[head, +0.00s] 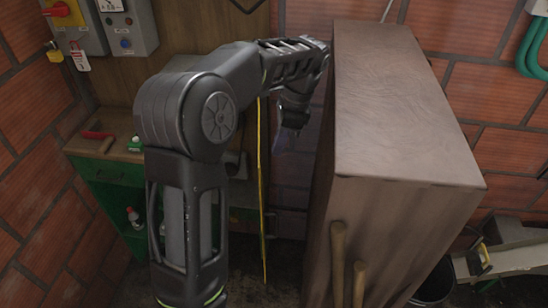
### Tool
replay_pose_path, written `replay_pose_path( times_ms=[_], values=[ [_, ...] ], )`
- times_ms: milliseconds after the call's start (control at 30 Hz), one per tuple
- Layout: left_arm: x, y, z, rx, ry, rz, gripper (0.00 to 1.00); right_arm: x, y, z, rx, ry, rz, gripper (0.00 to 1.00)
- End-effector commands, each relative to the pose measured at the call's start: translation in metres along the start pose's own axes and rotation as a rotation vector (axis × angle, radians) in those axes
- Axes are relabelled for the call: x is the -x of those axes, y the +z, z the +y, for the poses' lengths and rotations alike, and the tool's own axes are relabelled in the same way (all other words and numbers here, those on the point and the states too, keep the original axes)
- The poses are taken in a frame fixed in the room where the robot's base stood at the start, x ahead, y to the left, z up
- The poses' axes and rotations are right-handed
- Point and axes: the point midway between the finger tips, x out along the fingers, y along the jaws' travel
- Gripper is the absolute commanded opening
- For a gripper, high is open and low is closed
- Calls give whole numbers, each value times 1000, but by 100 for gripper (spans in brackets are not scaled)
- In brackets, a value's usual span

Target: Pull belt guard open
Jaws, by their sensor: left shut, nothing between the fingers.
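A thin yellow upright strip (262,200) runs from beside my left forearm down toward the floor. It may be the belt guard seen edge-on, but I cannot tell. My left arm rises from the bottom and bends right, with the wrist near the large brown box. My left gripper (284,140) points down between the yellow strip and the box's left side. It is shut and empty, a little right of the strip and apart from it in the picture. Its fingertips are small and dark. My right gripper is out of view.
The tall brown box (395,105) fills the right middle, with two wooden handles (338,265) leaning at its front. A green workbench (105,170) stands left. Control boxes (125,25) hang above it. A bucket (436,285) stands at the lower right.

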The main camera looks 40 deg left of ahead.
Motion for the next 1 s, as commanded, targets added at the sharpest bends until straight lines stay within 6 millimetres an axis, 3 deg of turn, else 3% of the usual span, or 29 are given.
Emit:
replay_pose_path(
  times_ms=[333,500,567,733,1000],
  values=[
    [-53,-1,0,2,0,0,0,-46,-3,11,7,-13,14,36],
    [-78,-1,0,2,1,0,0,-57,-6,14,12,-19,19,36],
    [-80,1,0,1,1,-2,0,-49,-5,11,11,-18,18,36],
    [-93,0,0,1,-1,0,0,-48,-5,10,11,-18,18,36],
    [-95,0,0,1,-1,0,0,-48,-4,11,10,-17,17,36]
  ],
)
